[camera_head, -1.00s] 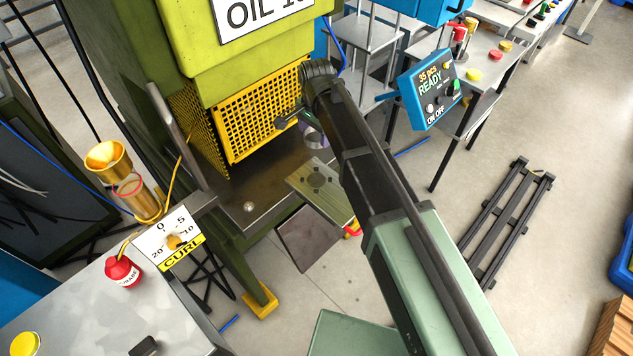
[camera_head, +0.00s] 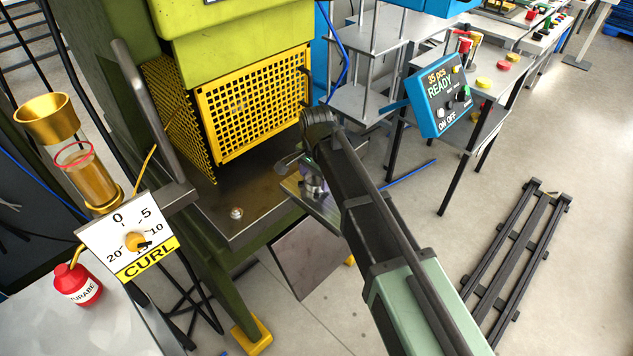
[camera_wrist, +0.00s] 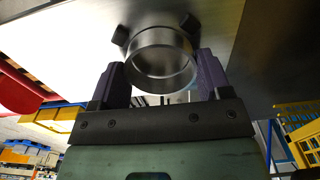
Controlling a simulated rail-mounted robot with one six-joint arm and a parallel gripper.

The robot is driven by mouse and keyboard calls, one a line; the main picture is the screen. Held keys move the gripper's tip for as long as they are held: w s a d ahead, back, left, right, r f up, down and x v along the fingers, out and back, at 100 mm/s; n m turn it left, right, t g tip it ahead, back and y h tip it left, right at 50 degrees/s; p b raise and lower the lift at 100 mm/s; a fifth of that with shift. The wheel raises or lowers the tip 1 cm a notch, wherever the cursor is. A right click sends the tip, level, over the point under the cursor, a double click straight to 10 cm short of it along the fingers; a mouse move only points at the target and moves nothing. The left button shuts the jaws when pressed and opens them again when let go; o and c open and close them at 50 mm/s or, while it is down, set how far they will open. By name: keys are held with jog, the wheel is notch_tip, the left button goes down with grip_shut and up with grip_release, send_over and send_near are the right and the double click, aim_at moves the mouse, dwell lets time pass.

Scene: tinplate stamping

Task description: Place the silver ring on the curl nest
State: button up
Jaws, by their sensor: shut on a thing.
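The silver ring (camera_wrist: 163,60) is a short, open metal cylinder between the two dark purple fingers of my gripper (camera_wrist: 160,78) in the wrist view. My gripper is shut on its sides. Just beyond it are dark stops (camera_wrist: 190,22) on a pale plate, which looks like the curl nest. In the head view the ring (camera_head: 313,186) shows small beside my arm, over the nest plate (camera_head: 325,205) at the press table's front right corner. My gripper and arm hide most of that plate. I cannot tell whether the ring touches the nest.
The CURL dial panel (camera_head: 128,238), a brass cup (camera_head: 46,118) and a red bottle (camera_head: 78,285) are at left. A blue READY box (camera_head: 438,97) is at right. A black rack (camera_head: 505,255) lies on the floor.

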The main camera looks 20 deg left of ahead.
aim_at(317, 184)
jog(key=shift+f, duration=0.15)
jog(key=o, duration=0.9)
jog(key=shift+o, duration=0.2)
notch_tip(317, 184, up, 12)
jog(key=p, duration=1.2)
jog(key=shift+r, duration=0.25)
jog(key=s+d+n, duration=0.2)
jog(key=s+d, duration=0.2)
jog(key=d, duration=0.8)
jog(key=s+d+n, duration=0.1)
jog(key=s+d, duration=0.3)
jog(key=d, duration=0.7)
jog(key=s+d+n, duration=0.2)
jog(key=s+d, duration=0.2)
jog(key=d, duration=0.8)
jog(key=shift+s+d+n, duration=0.25)
jog(key=shift+d+n, duration=0.05)
jog(key=shift+d, duration=0.05)
